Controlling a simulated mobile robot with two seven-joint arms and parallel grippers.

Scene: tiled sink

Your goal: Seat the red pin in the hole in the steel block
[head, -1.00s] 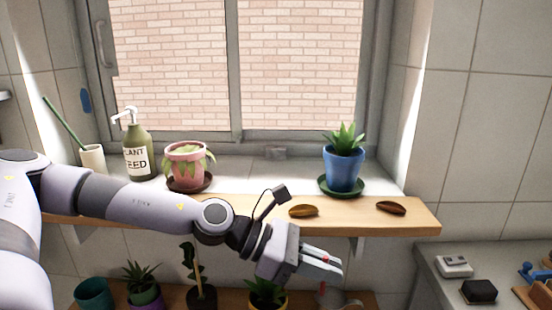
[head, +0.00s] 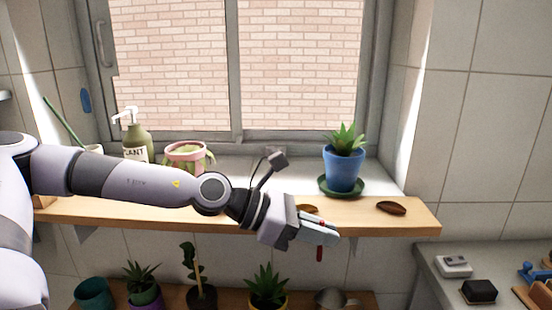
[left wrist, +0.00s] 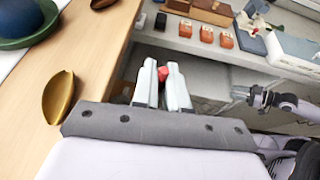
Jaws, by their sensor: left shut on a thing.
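My left gripper (head: 327,236) is shut on the red pin (head: 320,254) just past the front edge of the wooden shelf. The pin hangs roughly upright below the fingers. In the left wrist view the pin's red end (left wrist: 162,73) shows between the two fingertips. A small light grey block (head: 455,265) on the right counter may be the steel block; I cannot make out a hole in it. What looks like part of my right arm (left wrist: 290,103) shows in the left wrist view, its jaws unclear.
The wooden shelf (head: 425,222) holds a blue pot (head: 343,170) and brown seed pods (head: 391,208). Potted plants (head: 267,285) and a metal can (head: 331,299) stand below. A dark block (head: 479,291) sits on the right counter. Air between shelf and counter is free.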

